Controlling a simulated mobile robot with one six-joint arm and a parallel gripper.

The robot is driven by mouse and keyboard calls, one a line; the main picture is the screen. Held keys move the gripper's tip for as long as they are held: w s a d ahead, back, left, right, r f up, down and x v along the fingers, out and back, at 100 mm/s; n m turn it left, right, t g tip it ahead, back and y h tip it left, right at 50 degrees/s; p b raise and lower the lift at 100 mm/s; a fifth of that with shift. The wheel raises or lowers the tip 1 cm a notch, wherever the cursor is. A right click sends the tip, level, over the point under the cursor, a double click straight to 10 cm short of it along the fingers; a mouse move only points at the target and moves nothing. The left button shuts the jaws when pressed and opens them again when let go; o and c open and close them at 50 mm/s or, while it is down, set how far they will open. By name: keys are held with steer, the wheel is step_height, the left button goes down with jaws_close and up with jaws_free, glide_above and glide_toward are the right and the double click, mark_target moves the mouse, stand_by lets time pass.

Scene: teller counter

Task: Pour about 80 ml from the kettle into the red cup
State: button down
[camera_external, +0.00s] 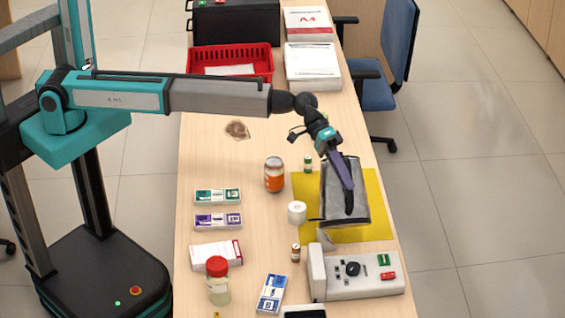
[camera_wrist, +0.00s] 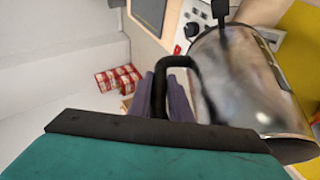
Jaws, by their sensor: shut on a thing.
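The metal kettle (camera_external: 358,190) is over the yellow mat (camera_external: 382,225) on the counter's right side. Its shiny body (camera_wrist: 245,85) and black handle (camera_wrist: 175,62) fill the right and middle of the wrist view. My gripper (camera_external: 348,205) reaches down over the kettle in the external view. Its purple fingers (camera_wrist: 165,98) are shut on the black handle. I cannot tell whether the kettle touches the mat or how far it is tilted. I see no red cup in either view; it may be hidden behind the kettle or my arm.
A white device with a dial (camera_external: 355,275) stands close in front of the mat. A white roll (camera_external: 297,212), an orange-labelled jar (camera_external: 274,175) and small bottles are left of the kettle. A red-lidded jar (camera_external: 218,285) and boxes stand nearer.

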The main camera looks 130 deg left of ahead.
mark_target(349, 201)
steer(key=shift+w+d+f+m+g+y+p, duration=0.3)
steer(key=shift+w+d+g+y+p, duration=0.35)
steer(key=shift+p, duration=0.5)
steer(key=shift+w+d+g+y+p, duration=0.45)
steer(key=shift+w+d+g+p, duration=0.45)
steer(key=shift+p, duration=0.35)
steer(key=shift+w+d+f+m+g+y+p, duration=0.15)
steer(key=shift+w+d+f+m+g+y, duration=0.15)
steer(key=shift+f, duration=0.25)
steer(key=shift+w+d+f+m+g+y+p, duration=0.15)
steer(key=shift+w+f+g+y, duration=0.1)
steer(key=shift+w+f, duration=0.25)
steer(key=shift+w+d+f+g+y, duration=0.2)
steer(key=shift+d+f+g+y, duration=0.1)
steer(key=shift+f, duration=0.4)
steer(key=shift+w+d+f+g+y, duration=0.15)
steer(key=shift+f+g+y, duration=0.15)
steer(key=shift+f, duration=0.4)
steer(key=shift+w+d+f+m+g+y, duration=0.1)
steer(key=shift+w+f+m+g+y, duration=0.05)
steer(key=shift+f+g+y, duration=0.3)
steer(key=shift+w+d+f+m+g+y, duration=0.1)
steer(key=shift+f+g+y, duration=0.1)
steer(key=shift+f+g, duration=0.25)
steer(key=shift+f, duration=0.1)
